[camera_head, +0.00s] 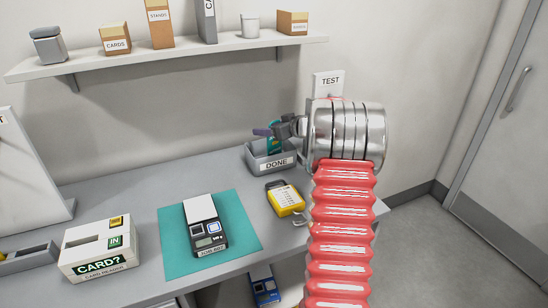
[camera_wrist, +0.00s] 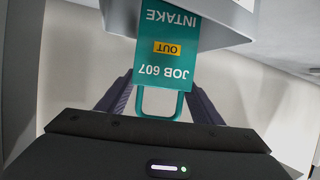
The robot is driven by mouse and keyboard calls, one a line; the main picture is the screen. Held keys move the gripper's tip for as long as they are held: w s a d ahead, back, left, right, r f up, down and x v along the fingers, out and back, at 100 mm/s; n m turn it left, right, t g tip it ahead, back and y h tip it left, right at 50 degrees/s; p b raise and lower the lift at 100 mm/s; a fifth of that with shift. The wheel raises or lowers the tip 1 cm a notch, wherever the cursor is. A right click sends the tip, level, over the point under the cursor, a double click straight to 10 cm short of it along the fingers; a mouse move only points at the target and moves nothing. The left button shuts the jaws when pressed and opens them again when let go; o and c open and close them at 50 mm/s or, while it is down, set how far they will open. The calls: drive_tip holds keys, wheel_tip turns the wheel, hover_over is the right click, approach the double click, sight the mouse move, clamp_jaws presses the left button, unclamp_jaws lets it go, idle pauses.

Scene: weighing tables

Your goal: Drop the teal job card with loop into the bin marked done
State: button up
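The teal job card (camera_wrist: 172,58) shows INTAKE, JOB 607 and a yellow OUT label, upside down in the wrist view, with its teal loop (camera_wrist: 160,118) towards my gripper. In the head view the card (camera_head: 275,146) is upright at the grey bin marked DONE (camera_head: 254,163), partly hidden by its front wall. My gripper (camera_head: 267,132) is over the bin. In the wrist view its dark fingers (camera_wrist: 160,92) stand apart on either side of the loop, with a gap visible beside it. The card's lower end is hidden.
A yellow device (camera_head: 287,203) lies just in front of the bin. A teal mat (camera_head: 175,258) with a small scale (camera_head: 206,238) and a white card reader (camera_head: 90,262) stand further left. A TEST sign (camera_head: 329,84) is on the wall behind.

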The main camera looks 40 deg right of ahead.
drive_tip(key=o, duration=0.4)
drive_tip(key=shift+c, duration=0.2)
drive_tip(key=v, duration=1.3)
drive_tip(key=shift+s, duration=0.4)
